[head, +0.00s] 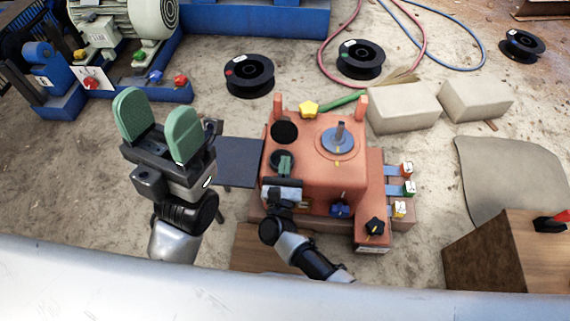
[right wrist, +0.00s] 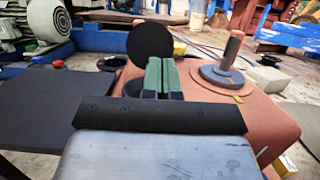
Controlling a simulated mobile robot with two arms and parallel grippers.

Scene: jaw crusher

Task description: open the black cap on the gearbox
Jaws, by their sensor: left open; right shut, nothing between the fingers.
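The orange gearbox (head: 308,190) stands on the ground in the middle of the head view. Its black cap (head: 284,131) is a round disc at the top left of the box. In the right wrist view the cap (right wrist: 150,43) stands upright, raised behind my fingers. A dark round opening (head: 274,158) shows in front of it, partly hidden by my right gripper. My right gripper (head: 286,164) is shut and empty over this opening; its green fingers (right wrist: 161,76) are just in front of the cap, and contact cannot be told. My left gripper (head: 159,122) is open and empty, left of the gearbox.
A grey shaft on a round flange (head: 338,140) rises from the gearbox top. Black spools (head: 250,75) lie behind.

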